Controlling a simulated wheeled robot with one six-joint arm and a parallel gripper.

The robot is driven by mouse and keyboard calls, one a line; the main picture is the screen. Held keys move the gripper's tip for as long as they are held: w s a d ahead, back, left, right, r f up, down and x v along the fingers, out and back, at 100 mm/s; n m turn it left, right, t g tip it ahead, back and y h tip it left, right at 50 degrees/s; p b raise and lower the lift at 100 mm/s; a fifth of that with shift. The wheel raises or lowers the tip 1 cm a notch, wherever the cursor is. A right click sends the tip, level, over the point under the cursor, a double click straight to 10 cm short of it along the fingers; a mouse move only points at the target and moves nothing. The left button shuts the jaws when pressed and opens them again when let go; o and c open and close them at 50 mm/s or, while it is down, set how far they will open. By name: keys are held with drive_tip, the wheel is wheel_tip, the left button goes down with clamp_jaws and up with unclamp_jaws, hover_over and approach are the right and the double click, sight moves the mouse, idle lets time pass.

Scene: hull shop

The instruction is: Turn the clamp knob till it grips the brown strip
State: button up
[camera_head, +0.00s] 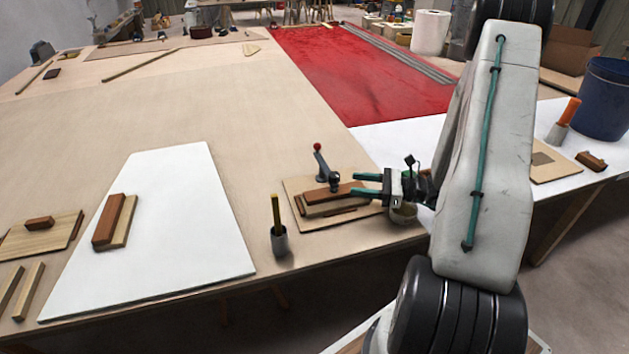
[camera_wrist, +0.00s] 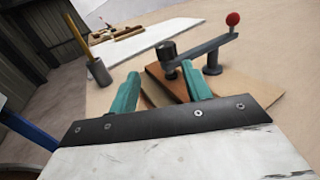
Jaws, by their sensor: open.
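The clamp (camera_head: 324,170) stands on a light wooden board (camera_head: 292,190) near the table's front edge. It has a grey arm (camera_wrist: 208,46), a red ball (camera_head: 318,147) at one end and a dark round knob (camera_wrist: 168,50) at the other. The brown strip (camera_head: 345,190) lies on the board beneath the knob end. Whether the clamp touches the strip cannot be told. My gripper (camera_head: 355,185) is open, coming from the right, with its teal fingers close to the knob and strip. In the wrist view, my gripper (camera_wrist: 160,72) has the knob just beyond its fingertips, with nothing held.
A grey cup (camera_head: 279,241) with a yellow stick stands left of the board. A white panel (camera_head: 160,225) with wooden blocks lies further left. A red sheet (camera_head: 350,75) covers the table behind.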

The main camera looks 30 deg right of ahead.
sight(334, 174)
drive_tip(key=shift+w+d+r+t, duration=0.2)
drive_tip(key=shift+w+r+t, duration=0.1)
drive_tip(key=shift+w+r, duration=0.1)
drive_tip(key=shift+w+a, duration=0.15)
drive_tip(key=shift+w, duration=0.1)
drive_tip(key=x, duration=0.7)
drive_tip(key=c, duration=0.9)
